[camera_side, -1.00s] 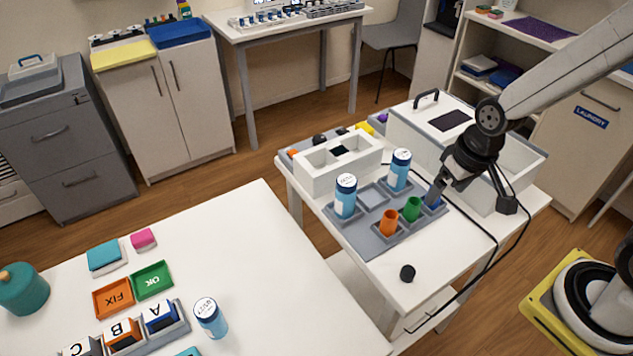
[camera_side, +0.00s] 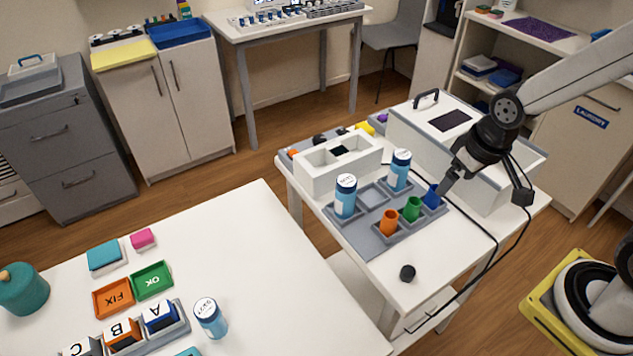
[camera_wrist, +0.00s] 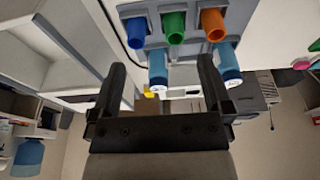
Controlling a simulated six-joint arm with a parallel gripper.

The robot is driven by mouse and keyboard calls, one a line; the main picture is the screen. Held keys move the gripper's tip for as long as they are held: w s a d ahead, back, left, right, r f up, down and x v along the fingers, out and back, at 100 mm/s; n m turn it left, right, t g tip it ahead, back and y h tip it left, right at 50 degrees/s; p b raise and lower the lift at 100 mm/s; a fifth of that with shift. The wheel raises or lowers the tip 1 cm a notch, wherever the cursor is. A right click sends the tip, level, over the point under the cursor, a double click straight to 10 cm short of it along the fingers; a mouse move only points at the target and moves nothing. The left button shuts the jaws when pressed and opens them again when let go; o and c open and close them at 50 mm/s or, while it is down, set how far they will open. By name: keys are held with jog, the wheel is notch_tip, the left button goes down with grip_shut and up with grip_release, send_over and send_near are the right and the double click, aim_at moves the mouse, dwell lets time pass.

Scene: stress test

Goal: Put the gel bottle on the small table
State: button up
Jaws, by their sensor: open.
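A blue bottle with a white labelled top (camera_side: 210,318) stands upright on the large white table (camera_side: 255,245). Two similar bottles, one on the left (camera_side: 345,197) and one behind it (camera_side: 399,170), stand in the grey tray (camera_side: 368,243) on the small white table (camera_side: 425,265). The labels are too small to read, so I cannot tell which is the gel bottle. My gripper (camera_side: 443,190) is open and empty beside the blue cup at the tray's right end. The wrist view shows its parted fingers (camera_wrist: 162,68) and two bottles (camera_wrist: 158,70) (camera_wrist: 229,66) beyond them.
Orange (camera_side: 389,222), green (camera_side: 411,209) and blue (camera_side: 432,196) cups stand in the tray. A white box (camera_side: 340,165) and a larger handled case (camera_side: 410,130) stand behind. A black cable crosses the small table near a black round piece (camera_side: 407,272).

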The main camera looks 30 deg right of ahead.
jog(key=w+a+r+n+t, duration=0.3)
jog(key=w+a+r, duration=0.1)
jog(key=w+a, duration=0.4)
jog(key=n+y, duration=1.1)
jog(key=y, duration=0.2)
send_over(216, 308)
jog(key=s+d, duration=0.2)
jog(key=d, duration=0.1)
jog(key=f, duration=0.1)
jog(key=shift+m, duration=0.3)
jog(key=f, duration=1.6)
jog(key=shift+w+d+f, duration=0.25)
jog(key=shift+w, duration=0.1)
jog(key=shift+g, duration=0.3)
jog(key=shift+a, duration=0.1)
jog(key=shift+x, duration=1.25)
